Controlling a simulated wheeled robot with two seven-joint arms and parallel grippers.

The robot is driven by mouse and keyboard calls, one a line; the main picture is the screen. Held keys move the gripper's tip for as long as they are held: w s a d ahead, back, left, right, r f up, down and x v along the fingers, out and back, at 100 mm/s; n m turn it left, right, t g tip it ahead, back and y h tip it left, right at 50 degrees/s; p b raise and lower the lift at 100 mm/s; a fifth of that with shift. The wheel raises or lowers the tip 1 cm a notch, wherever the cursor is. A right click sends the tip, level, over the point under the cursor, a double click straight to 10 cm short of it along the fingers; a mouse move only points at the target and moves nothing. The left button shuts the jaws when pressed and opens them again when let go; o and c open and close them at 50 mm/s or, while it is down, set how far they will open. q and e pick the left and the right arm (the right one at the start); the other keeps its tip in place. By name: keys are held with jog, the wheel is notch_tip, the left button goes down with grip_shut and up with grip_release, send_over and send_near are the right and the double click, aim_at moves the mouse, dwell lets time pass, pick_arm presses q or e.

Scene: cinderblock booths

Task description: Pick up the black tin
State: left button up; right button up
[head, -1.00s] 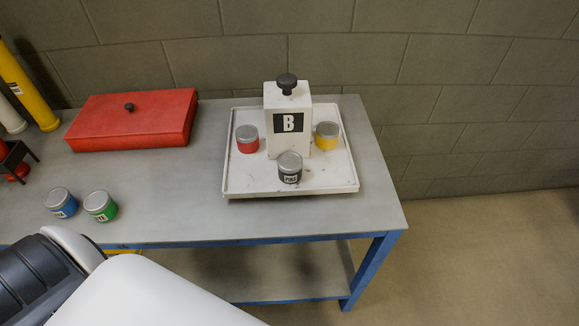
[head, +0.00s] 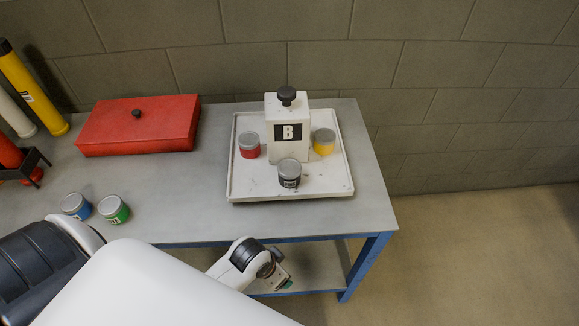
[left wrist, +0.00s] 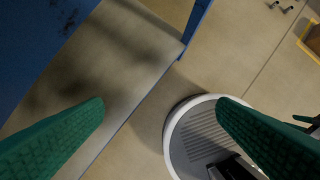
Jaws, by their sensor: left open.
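The black tin (head: 289,174) has a grey lid and a white label. It stands upright at the front of a white tray (head: 247,195), before a white block (head: 289,150) marked B. My left gripper (head: 283,282) is low, in front of the table's near edge and well below the tin, partly hidden by my arm in the head view. In the left wrist view its green fingers (left wrist: 160,108) are spread apart with nothing between them. The tin is not visible there. My right gripper is not in view.
On the tray are a red tin (head: 249,146) and a yellow tin (head: 323,143). Blue (head: 76,206) and green (head: 113,210) tins stand front left, before a red box (head: 138,125). The blue table edge (head: 330,238) lies between gripper and tray.

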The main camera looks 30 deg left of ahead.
pick_arm(q)
notch_tip(320, 180, up, 9)
jog(key=p, duration=0.1)
jog(key=w+d+r+m+h, duration=0.2)
jog(key=w+d+r+m, duration=0.25)
jog(key=w+m, duration=0.5)
jog(key=m+g+y, duration=0.3)
jog(key=m, duration=0.7)
send_near(289, 166)
jog(key=shift+s+d+f+n+p, duration=0.15)
jog(key=shift+s+f+n+p, duration=0.05)
jog(key=shift+s+n+p, duration=0.1)
notch_tip(289, 166, down, 6)
jog(key=shift+w+f+p, duration=0.1)
jog(key=shift+f+p, duration=0.15)
jog(key=shift+p, duration=0.3)
notch_tip(289, 166, down, 4)
jog(key=shift+w+f+p, duration=0.1)
jog(key=shift+f+p, duration=0.05)
jog(key=shift+p, duration=0.5)
jog(key=shift+f, duration=0.45)
jog(key=c, duration=1.2)
